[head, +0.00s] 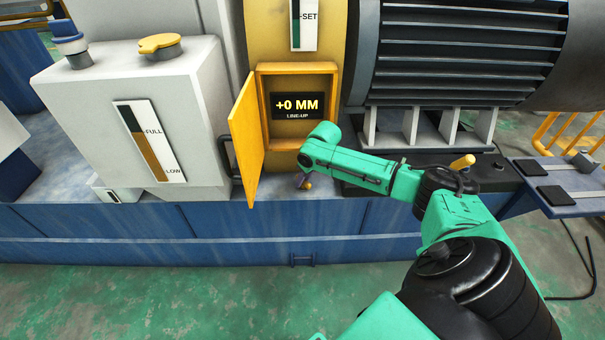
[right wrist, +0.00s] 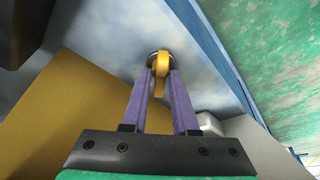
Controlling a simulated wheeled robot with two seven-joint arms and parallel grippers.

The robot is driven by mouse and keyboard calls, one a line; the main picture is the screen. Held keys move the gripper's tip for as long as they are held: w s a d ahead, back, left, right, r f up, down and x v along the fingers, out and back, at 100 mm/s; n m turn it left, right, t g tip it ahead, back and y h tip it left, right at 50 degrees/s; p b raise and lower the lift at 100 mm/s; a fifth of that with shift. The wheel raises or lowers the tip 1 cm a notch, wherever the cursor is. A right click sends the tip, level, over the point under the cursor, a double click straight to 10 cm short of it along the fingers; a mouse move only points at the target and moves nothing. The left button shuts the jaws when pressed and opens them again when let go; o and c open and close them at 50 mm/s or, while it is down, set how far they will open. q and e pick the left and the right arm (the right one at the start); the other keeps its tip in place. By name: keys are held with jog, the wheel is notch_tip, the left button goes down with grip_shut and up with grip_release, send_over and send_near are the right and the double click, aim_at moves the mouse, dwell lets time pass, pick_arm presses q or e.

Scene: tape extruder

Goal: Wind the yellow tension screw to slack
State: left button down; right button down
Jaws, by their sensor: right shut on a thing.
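The yellow tension screw (head: 308,185) shows as a small yellow end on the blue base, below the open yellow box. In the right wrist view the screw (right wrist: 160,66) sits in a round dark seat on the blue-grey surface. My right gripper (head: 303,182) reaches down to it; in the right wrist view its two purple fingers (right wrist: 160,78) are shut on the screw, one on each side. My right forearm and wrist hide part of the area around it. My left gripper is in neither view.
The yellow box's door (head: 246,140) stands open just left of my gripper. Its display (head: 297,106) reads +0 MM, LINE-UP. A grey tank (head: 130,120) with a FULL/LOW gauge stands left. A large ribbed motor (head: 465,50) stands right, with a yellow knob (head: 463,161) near its base.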

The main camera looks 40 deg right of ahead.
jog(key=shift+r+n+y+p, duration=0.15)
jog(key=shift+n+y+p, duration=0.2)
jog(key=shift+n, duration=0.75)
jog(key=shift+n, duration=0.4)
jog(key=shift+n+y, duration=0.35)
jog(key=shift+n, duration=0.35)
jog(key=shift+f+n+g+y+b, duration=0.3)
jog(key=shift+n+g, duration=0.1)
jog(key=shift+n, duration=0.4)
jog(key=c, duration=0.8)
grip_release()
jog(key=shift+r, duration=0.2)
jog(key=shift+r, duration=0.1)
